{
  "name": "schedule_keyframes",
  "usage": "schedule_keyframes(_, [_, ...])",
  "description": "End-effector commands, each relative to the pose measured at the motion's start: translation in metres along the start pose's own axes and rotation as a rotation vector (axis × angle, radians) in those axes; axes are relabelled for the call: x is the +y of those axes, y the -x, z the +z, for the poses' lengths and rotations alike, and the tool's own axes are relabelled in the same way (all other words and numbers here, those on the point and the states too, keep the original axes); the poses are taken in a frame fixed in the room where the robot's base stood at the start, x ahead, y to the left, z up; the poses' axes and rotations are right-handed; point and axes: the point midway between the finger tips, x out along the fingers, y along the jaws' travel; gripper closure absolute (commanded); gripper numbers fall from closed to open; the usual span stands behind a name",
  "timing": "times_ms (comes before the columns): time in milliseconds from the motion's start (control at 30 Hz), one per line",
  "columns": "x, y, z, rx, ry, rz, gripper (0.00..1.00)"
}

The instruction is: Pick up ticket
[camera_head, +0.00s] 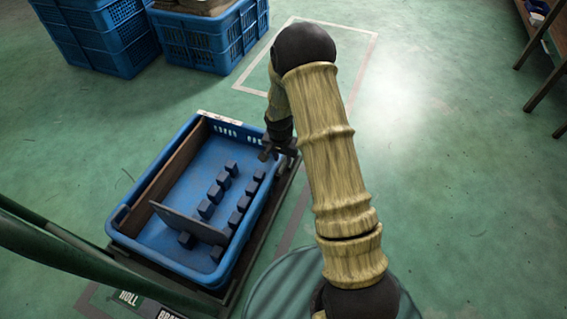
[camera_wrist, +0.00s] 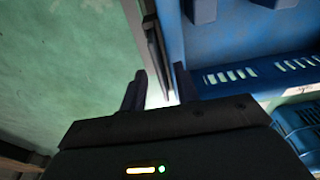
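A blue tray (camera_head: 128,212) stands on a dark base and holds several dark blocks (camera_head: 217,192). A small whitish label with dark marks (camera_head: 220,118) lies at the tray's far rim; I cannot tell whether it is the ticket. My gripper (camera_head: 267,151) is at the tray's right wall, near the far corner, to the right of that label. In the wrist view my gripper (camera_wrist: 160,84) is open, its two dark fingers apart. A bright whitish patch shows between them; I cannot tell whether it is a ticket or lit floor. The blue tray wall is beside the right finger.
A grey panel (camera_head: 188,222) stands across the tray's near part, and a brown panel (camera_head: 167,172) lines its left wall. Dark green bars (camera_head: 80,255) cross the lower left. Blue crates (camera_head: 205,38) stand at the back left.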

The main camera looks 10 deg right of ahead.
Motion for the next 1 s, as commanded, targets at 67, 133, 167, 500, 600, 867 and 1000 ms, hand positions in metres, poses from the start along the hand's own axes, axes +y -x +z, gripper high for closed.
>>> schedule_keyframes(67, [0.000,0.000,0.000,0.000,0.000,0.000,0.69])
schedule_keyframes(133, [0.000,0.000,0.000,0.000,0.000,0.000,0.69])
schedule_keyframes(167, [0.000,0.000,0.000,0.000,0.000,0.000,0.69])
schedule_keyframes(500, [0.000,0.000,0.000,0.001,0.001,0.000,1.00])
schedule_keyframes(600, [0.000,0.000,0.000,0.001,0.001,0.000,1.00])
schedule_keyframes(867, [0.000,0.003,-0.001,0.002,0.001,-0.002,1.00])
schedule_keyframes(1000, [-0.001,0.023,-0.003,0.003,0.001,-0.002,1.00])
